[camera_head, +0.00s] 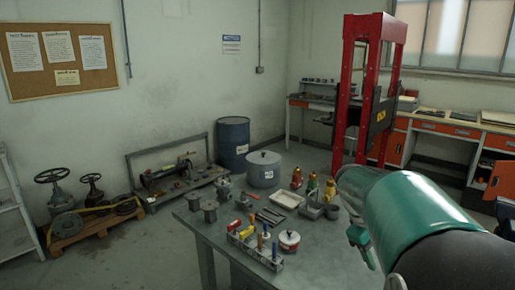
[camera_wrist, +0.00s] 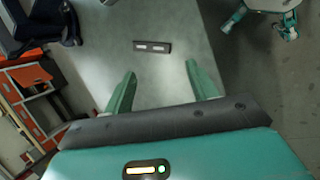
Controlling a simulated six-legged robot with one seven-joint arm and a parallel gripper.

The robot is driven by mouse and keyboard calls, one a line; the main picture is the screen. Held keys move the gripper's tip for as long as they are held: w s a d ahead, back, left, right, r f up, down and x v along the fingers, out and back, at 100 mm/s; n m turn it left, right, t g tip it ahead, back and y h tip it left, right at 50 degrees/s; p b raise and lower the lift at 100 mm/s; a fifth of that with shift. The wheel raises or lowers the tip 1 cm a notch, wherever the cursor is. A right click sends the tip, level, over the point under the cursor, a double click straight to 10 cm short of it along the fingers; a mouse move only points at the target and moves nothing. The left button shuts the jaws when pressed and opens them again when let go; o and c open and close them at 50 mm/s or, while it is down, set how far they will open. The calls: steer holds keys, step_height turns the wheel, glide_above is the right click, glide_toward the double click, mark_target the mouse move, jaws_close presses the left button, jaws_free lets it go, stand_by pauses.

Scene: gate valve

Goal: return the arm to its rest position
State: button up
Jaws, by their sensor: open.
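My teal arm reaches in from the lower right of the head view, over the right end of the grey workbench (camera_head: 215,235). My gripper (camera_wrist: 160,68) shows in the wrist view with its two green fingers spread apart and nothing between them. A small dark block (camera_wrist: 153,47) with two light patches lies beyond the fingertips on a grey surface, apart from them. In the head view the arm hides part of what lies behind it, and the fingers cannot be made out clearly.
A red press frame (camera_head: 345,95) stands behind. Orange drawers (camera_head: 447,129) line the right wall. Valves with handwheels (camera_head: 53,180) sit on a pallet at left.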

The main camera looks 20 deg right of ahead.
steer(key=s+a+m+t+y, duration=0.1)
steer(key=s+a+t, duration=0.3)
steer(key=a, duration=1)
steer(key=s+a+m+t+y, duration=0.2)
steer(key=s+a, duration=0.3)
steer(key=a, duration=1)
steer(key=shift+s+r+t+y, duration=0.35)
steer(key=shift+r+t+y, duration=0.05)
steer(key=shift+t+y, duration=0.5)
steer(key=c, duration=0.5)
steer(key=shift+d, duration=0.15)
